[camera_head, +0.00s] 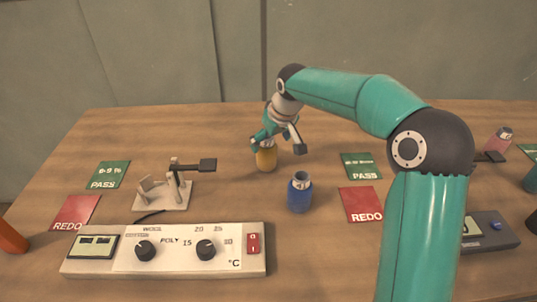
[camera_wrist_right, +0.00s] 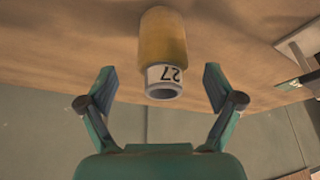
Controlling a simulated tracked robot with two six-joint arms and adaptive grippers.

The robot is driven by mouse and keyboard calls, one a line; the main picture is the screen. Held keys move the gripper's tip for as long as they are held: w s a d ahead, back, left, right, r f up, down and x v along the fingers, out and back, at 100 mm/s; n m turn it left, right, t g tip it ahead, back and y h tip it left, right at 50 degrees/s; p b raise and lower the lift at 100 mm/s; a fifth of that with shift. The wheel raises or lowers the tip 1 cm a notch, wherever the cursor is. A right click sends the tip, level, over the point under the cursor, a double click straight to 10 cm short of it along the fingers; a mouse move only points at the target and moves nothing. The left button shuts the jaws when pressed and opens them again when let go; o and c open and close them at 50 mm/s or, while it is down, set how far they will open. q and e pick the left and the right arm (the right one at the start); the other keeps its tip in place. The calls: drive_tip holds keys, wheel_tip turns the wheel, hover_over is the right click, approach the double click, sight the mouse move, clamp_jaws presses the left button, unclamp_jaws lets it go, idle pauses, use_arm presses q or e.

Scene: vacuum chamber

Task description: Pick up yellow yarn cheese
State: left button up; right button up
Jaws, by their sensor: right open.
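The yellow yarn cheese (camera_head: 267,158) stands upright on the wooden table, partly covered at its top by my right gripper (camera_head: 277,146). In the right wrist view the yellow yarn cheese (camera_wrist_right: 163,45) shows a white collar marked 27 and a hollow end facing the camera. My right gripper (camera_wrist_right: 160,92) is open, with one finger on each side of the collar end and a gap to both. The yellow body lies beyond the fingertips. My left gripper is not in view.
A blue yarn cheese (camera_head: 299,192) stands nearby, right and nearer. A white stand with a black arm (camera_head: 166,192) is at left, a white control box (camera_head: 165,250) in front. Green PASS cards (camera_head: 108,175) and red REDO cards (camera_head: 361,204) lie flat. A pink one (camera_head: 498,139) stands far right.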

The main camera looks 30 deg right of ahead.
drive_tip(key=x, duration=0.5)
drive_tip(key=shift+s+a, duration=0.1)
drive_tip(key=shift+a, duration=0.05)
drive_tip(key=shift+c, duration=0.3)
drive_tip(key=c, duration=1.2)
